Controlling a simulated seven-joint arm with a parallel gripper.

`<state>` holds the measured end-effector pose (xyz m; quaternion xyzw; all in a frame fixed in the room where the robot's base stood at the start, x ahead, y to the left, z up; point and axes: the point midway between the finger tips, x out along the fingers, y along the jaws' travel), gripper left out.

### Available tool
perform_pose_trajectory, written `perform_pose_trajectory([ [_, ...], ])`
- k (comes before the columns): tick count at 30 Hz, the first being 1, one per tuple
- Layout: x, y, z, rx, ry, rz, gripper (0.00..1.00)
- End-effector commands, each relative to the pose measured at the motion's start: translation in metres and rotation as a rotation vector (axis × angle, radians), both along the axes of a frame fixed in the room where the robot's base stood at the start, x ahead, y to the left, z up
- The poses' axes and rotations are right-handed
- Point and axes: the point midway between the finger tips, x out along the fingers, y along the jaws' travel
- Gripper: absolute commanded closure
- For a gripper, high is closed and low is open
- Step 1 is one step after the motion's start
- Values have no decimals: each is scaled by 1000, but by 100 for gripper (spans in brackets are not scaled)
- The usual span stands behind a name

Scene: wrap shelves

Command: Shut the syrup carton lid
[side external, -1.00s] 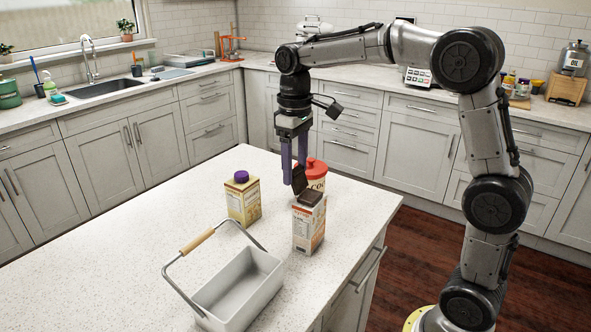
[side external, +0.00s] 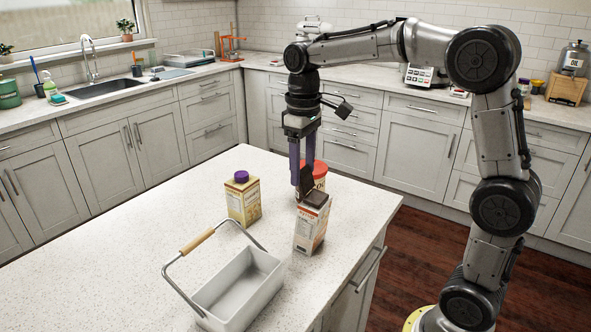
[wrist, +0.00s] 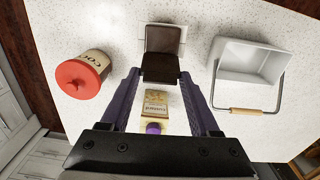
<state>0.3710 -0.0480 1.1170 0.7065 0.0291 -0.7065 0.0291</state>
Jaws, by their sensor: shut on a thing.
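The carton's label is too small to read surely.
A cream carton with a purple cap (side external: 243,200) stands to the left. A red-lidded canister (side external: 320,175) stands close behind the syrup carton. A grey basket (side external: 238,287) with a raised handle is at the front. The island's left side is clear.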

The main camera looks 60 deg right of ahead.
Motion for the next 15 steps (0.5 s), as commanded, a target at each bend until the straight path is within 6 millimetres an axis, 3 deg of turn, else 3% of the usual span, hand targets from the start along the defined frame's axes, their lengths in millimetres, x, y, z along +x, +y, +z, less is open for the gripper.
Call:
perform_pose_trajectory([
  [15, -7, -1, 2, 0, 1, 0, 49],
])
